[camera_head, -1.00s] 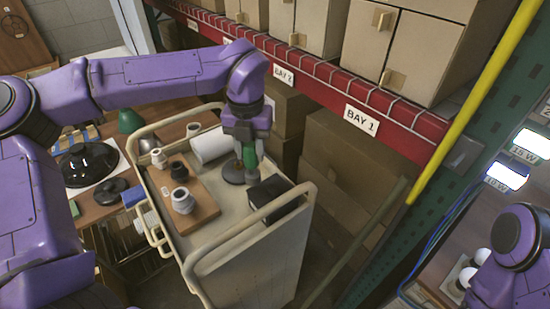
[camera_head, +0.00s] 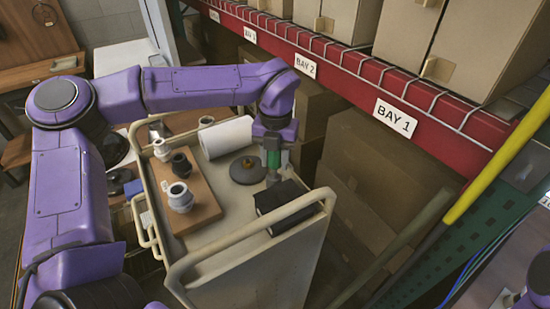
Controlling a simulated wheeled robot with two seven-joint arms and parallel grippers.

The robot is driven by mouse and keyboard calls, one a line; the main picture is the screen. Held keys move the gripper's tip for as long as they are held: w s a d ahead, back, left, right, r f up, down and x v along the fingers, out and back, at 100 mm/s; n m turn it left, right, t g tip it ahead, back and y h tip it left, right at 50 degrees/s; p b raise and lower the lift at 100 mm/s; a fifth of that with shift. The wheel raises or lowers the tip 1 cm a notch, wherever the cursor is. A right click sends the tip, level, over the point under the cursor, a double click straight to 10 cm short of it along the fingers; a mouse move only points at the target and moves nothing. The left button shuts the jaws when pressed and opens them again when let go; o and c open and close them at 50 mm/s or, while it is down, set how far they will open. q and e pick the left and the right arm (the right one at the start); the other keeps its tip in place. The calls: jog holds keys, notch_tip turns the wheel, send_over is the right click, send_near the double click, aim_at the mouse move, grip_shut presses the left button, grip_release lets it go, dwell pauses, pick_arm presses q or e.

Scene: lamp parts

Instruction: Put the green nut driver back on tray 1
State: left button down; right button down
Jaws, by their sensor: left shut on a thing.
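My left gripper (camera_head: 272,143) is shut on the green nut driver (camera_head: 272,160) and holds it upright, handle up, shaft down. The driver is over the cart's cream top tray (camera_head: 231,218), between a dark round disc and a black box. I cannot tell whether its tip touches the surface. No label that reads tray 1 shows. My right gripper is out of view; only a bit of my right arm shows at the lower right.
On the cart are a wooden board (camera_head: 205,207) with several white and dark fittings, a white roll (camera_head: 226,137), the dark disc (camera_head: 247,170) with a brass-coloured centre and the black box (camera_head: 283,205). Raised rails edge the cart. The red shelf beam (camera_head: 345,88) runs behind.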

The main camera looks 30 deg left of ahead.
pick_arm(q)
jog(key=shift+s, duration=0.3)
jog(key=shift+d+f, duration=0.1)
jog(key=shift+w+f+b, duration=0.3)
jog(key=shift+w+f, duration=0.1)
jog(key=shift+f, duration=0.05)
jog(key=c, duration=0.8)
grip_release()
jog(key=shift+r, duration=0.1)
jog(key=shift+o, duration=0.5)
jog(key=shift+s, duration=0.15)
jog(key=shift+r, duration=0.2)
notch_tip(320, 180, up, 12)
jog(key=shift+r, duration=0.45)
